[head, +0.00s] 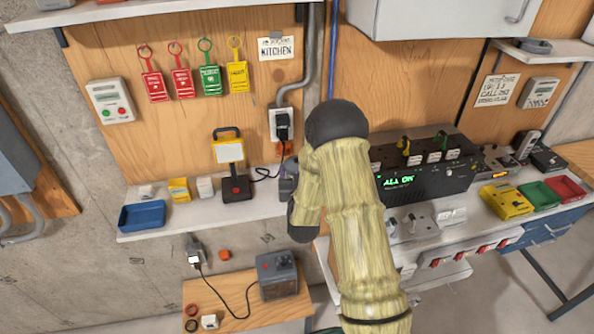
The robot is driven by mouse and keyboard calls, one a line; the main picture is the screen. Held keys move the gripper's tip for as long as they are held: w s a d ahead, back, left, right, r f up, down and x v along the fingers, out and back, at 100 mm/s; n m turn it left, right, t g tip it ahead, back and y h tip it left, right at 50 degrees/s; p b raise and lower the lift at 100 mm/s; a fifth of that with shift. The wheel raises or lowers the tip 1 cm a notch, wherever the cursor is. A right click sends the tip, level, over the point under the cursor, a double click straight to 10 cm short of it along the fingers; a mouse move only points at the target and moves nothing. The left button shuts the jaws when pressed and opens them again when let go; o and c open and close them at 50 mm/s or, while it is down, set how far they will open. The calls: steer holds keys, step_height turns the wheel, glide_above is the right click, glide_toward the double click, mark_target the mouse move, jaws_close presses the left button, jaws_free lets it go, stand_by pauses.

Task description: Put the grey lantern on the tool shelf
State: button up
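No lantern that is plainly grey shows. A lamp with a lit pale panel, yellow frame and black handle (229,160) stands upright on a dark base with a red button, on the white wall shelf (160,229) at left. A small dark grey thing (287,182) at that shelf's right end is partly covered by my arm; I cannot tell what it is. My arm, in a yellowish sleeve with black joints, crosses the middle. My gripper is not visible. No shelf is labelled as the tool shelf.
The white shelf also holds a blue tray (142,215) and small boxes. A grey box (277,275) with a cord sits on a low wooden shelf (240,315). A black "ALL OK" unit (430,178) and yellow, green and red trays crowd the right bench. Tags hang above.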

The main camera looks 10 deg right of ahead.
steer(key=shift+o, duration=1.1)
steer(key=shift+r, duration=0.15)
steer(key=s+a+p, duration=0.2)
steer(key=s, duration=0.9)
steer(key=shift+s+p, duration=0.35)
steer(key=shift+s, duration=0.05)
